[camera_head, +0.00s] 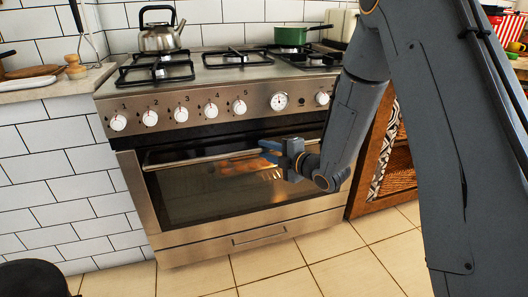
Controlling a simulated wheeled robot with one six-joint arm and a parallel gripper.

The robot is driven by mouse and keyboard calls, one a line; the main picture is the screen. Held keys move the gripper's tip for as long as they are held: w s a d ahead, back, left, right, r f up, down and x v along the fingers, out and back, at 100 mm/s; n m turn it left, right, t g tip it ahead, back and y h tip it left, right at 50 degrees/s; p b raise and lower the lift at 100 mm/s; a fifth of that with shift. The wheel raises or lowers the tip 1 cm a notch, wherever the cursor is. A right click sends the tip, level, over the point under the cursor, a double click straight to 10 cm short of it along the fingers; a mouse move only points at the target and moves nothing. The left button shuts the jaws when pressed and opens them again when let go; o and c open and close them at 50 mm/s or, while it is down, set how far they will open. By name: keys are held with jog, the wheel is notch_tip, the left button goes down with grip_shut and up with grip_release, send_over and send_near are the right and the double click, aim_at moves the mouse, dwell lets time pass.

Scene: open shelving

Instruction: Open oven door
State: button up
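The steel oven door (160,215) has a dark glass window, with lit orange-brown food visible behind it. The door looks upright or nearly so; a dark strip runs above it, and I cannot tell whether it is slightly ajar. Its long bar handle (200,158) runs across the top of the door. My gripper (268,151) is at the right half of the handle, its blue fingertips overlapping the bar in this view. The fingers hide that part of the bar, so I cannot tell whether they are closed on it.
Knobs (182,114) line the panel above the door. A kettle (161,36) and a green pot (291,36) stand on the hob. A drawer (262,236) is below the door. A wooden shelf unit (365,190) stands at right. The tiled floor (280,272) in front is clear.

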jog(key=shift+w+a+f, duration=0.15)
jog(key=shift+w+a, duration=0.3)
grip_shut()
